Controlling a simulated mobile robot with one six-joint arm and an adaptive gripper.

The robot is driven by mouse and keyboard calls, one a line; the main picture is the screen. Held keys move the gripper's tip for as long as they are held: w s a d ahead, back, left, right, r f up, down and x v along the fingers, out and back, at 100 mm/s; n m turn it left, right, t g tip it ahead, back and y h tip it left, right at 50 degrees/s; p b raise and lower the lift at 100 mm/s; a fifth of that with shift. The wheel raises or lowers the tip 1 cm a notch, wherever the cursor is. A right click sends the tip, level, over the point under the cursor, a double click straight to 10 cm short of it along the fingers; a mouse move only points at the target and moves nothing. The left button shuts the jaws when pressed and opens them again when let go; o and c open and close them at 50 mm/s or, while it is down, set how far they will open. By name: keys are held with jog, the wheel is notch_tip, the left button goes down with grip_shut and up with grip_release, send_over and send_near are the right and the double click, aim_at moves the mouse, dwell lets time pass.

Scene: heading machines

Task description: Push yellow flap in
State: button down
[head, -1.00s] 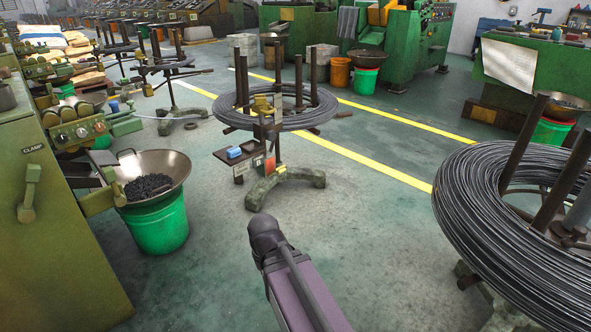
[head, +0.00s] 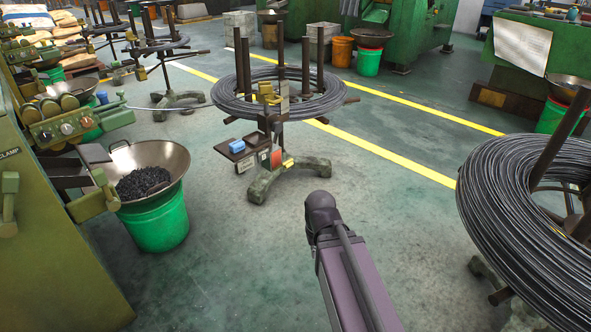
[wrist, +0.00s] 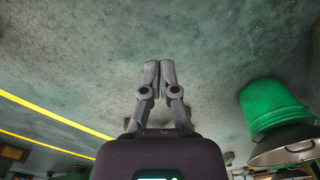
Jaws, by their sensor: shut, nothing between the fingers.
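A small yellow piece (head: 288,163) shows low on the wire stand (head: 262,187) in the head view. A dull yellow box (head: 268,94) sits higher on the same stand, against the coil. I cannot tell which of these, if either, is the flap. My gripper (wrist: 160,64) shows in the wrist view with its two grey fingers together and nothing between them. It is over bare floor, apart from everything. The head view shows my purple arm link but not the fingers.
A green bucket (head: 160,226) with a metal bowl (head: 178,163) of dark parts stands left beside a green machine (head: 60,250). It also shows in the wrist view (wrist: 270,106). A large wire coil (head: 490,210) stands right. The floor between is clear.

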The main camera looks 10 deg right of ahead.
jog(key=shift+d, duration=0.15)
jog(key=w+f+m+t+y+b, duration=0.2)
jog(key=w+m+b, duration=0.1)
jog(key=w+m, duration=0.55)
jog(key=w+f+m+t+y+b, duration=0.1)
jog(key=w+m+t+y+b, duration=0.3)
jog(key=w, duration=0.7)
jog(key=w+d+m+t+b, duration=0.1)
jog(key=w+d+m, duration=0.3)
jog(key=w+m, duration=0.4)
jog(key=w+d+r+m+t+b, duration=0.1)
jog(key=w+d+m, duration=0.3)
jog(key=w+m, duration=0.4)
jog(key=shift+d+r+t+y+b, duration=0.15)
jog(key=shift+r+t+y+b, duration=0.2)
jog(key=shift+t+b, duration=0.45)
jog(key=shift+w+f+m, duration=0.1)
jog(key=shift+f+m, duration=0.15)
